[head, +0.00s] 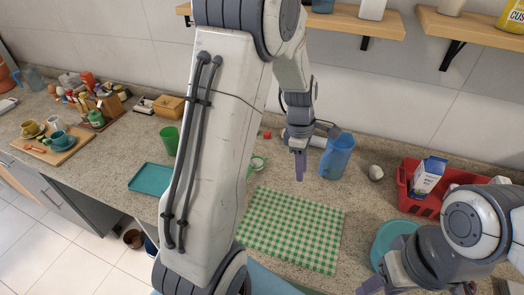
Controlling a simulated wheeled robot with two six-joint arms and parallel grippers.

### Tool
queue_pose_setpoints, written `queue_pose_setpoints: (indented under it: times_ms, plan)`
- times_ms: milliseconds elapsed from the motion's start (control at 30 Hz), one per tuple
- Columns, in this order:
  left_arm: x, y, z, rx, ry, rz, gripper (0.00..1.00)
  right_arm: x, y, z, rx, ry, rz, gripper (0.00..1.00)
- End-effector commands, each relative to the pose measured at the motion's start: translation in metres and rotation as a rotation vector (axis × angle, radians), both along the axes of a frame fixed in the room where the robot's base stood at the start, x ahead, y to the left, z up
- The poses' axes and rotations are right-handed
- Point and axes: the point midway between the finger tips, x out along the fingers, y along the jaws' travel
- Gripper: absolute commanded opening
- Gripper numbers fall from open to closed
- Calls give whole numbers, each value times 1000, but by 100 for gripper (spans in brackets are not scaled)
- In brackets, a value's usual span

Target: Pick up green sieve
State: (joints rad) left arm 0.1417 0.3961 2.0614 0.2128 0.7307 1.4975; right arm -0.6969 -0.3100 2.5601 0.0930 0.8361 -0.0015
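A small round thing with a green rim and pale middle (259,162), which looks like the green sieve, lies on the counter just right of my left arm's big link. The link hides part of it. My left gripper (299,166) hangs fingers-down to the right of it, apart from it. Its purple fingers overlap in this view, so its opening does not show. My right gripper (371,285) is at the bottom edge, partly cut off, with a purple finger showing.
A blue pitcher (337,156) stands close right of my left gripper. A green checked cloth (290,230) lies in front. A red crate (405,190) holding a carton, and a teal bowl (385,240), are at right. A green cup (170,141) and teal tray (151,179) are left. Shelves (350,22) hang above.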

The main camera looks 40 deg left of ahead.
Motion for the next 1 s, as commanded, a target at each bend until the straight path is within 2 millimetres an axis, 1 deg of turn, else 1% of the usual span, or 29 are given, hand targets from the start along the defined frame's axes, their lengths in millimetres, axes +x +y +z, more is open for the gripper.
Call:
queue_pose_setpoints:
  times_ms: [33, 67, 100, 200, 300, 400, 500, 733, 900, 1000]
  plan:
    - [10, 38, 3, -6, 39, 248, 33, 0, 0, 23, 0, 0, 0, 50]
    - [14, 57, -1, -10, 57, 391, 33, 0, 0, 29, 0, 0, 0, 50]
    - [18, 82, -7, -16, 83, 572, 33, 0, 0, 36, 0, 0, 0, 50]
    - [18, 137, -23, -29, 136, 961, 33, 0, 0, 51, 0, 0, 1, 50]
    - [12, 176, -37, -41, 178, 1242, 33, 0, 0, 60, 0, 0, 1, 50]
    - [7, 198, -47, -49, 204, 1411, 33, 0, 0, 64, 0, 0, 1, 50]
    - [4, 205, -57, -52, 217, 1484, 33, 0, 0, 68, 0, 0, 1, 50]
    - [5, 198, -92, -53, 220, 1494, 33, 0, 0, 78, 0, 0, 3, 50]
    - [6, 196, -105, -52, 216, 1490, 33, 0, 0, 81, 0, 0, 4, 50]
    - [5, 194, -111, -52, 220, 1492, 33, 0, 0, 88, 0, 0, 4, 50]
